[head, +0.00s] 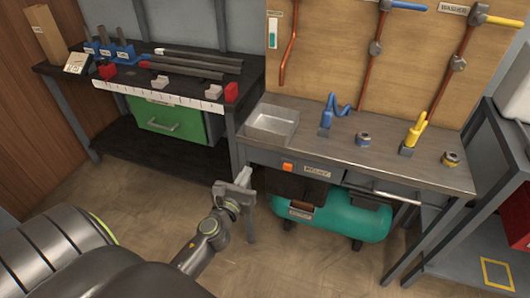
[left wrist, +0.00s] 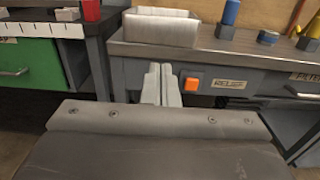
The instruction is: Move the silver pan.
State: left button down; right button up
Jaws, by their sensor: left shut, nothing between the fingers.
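The silver pan (head: 272,124) is a shallow rectangular metal tray. It sits upright at the left end of the grey metal workbench (head: 385,162). It also shows in the left wrist view (left wrist: 161,27), at the top, near the bench's front edge. My left gripper (head: 244,176) is in front of the bench's left front corner, below and apart from the pan. In the left wrist view its fingers (left wrist: 160,84) are together with nothing between them. My right gripper is not in view.
An orange button (head: 288,167) is on the bench front. A blue tool (head: 333,112), a yellow tool (head: 415,132) and small round parts stand right of the pan. A teal tank (head: 335,220) is under the bench. A dark table (head: 70,72) with a green drawer (head: 170,122) stands left.

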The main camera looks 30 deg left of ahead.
aim_at(264, 139)
pick_arm(q)
jog(key=x, duration=1.2)
jog(key=shift+w+a, duration=0.2)
jog(key=shift+w, duration=0.5)
jog(key=b+x, duration=0.1)
jog(key=x, duration=0.4)
jog(key=shift+w+b, duration=0.3)
jog(key=shift+w, duration=0.05)
jog(key=shift+s+a+f, duration=0.1)
